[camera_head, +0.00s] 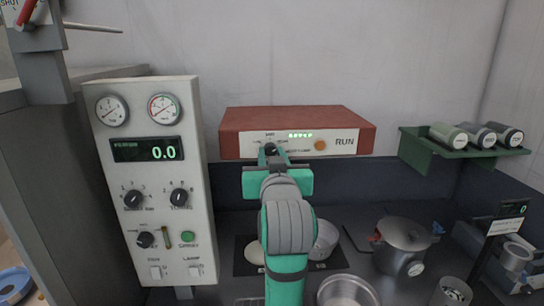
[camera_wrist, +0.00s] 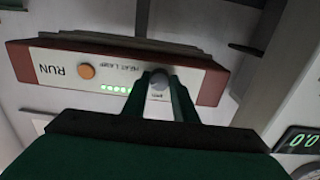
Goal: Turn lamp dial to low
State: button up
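The heat lamp unit (camera_head: 230,118) is a red box with a white front panel on the back wall. Its panel has a small green display (camera_head: 300,134), an orange button (camera_head: 320,145) and the word RUN. The lamp dial (camera_wrist: 158,81) is a small grey knob, seen in the upside-down wrist view. My gripper (camera_head: 270,150) is at the dial, and its two fingertips (camera_wrist: 160,80) sit on either side of the knob, seemingly touching it. The fingers and arm hide much of the dial in the head view, so its pointer setting cannot be read.
A white control panel (camera_head: 155,210) with gauges, knobs and a 0.0 readout stands at left. A green shelf (camera_head: 420,150) with several canisters is at right. A lidded pot (camera_head: 402,245) and an open pan (camera_head: 345,291) are below, on and near the dark counter.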

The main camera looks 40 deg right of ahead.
jog(key=shift+n, duration=0.3)
jog(key=n, duration=0.5)
jog(key=shift+n, duration=0.3)
jog(key=n, duration=0.3)
jog(key=shift+n, duration=0.4)
jog(key=n, duration=0.3)
jog(key=shift+d+r+n, duration=0.1)
jog(key=shift+n, duration=0.2)
jog(key=n, duration=1)
jog(key=shift+n, duration=0.3)
jog(key=o, duration=1)
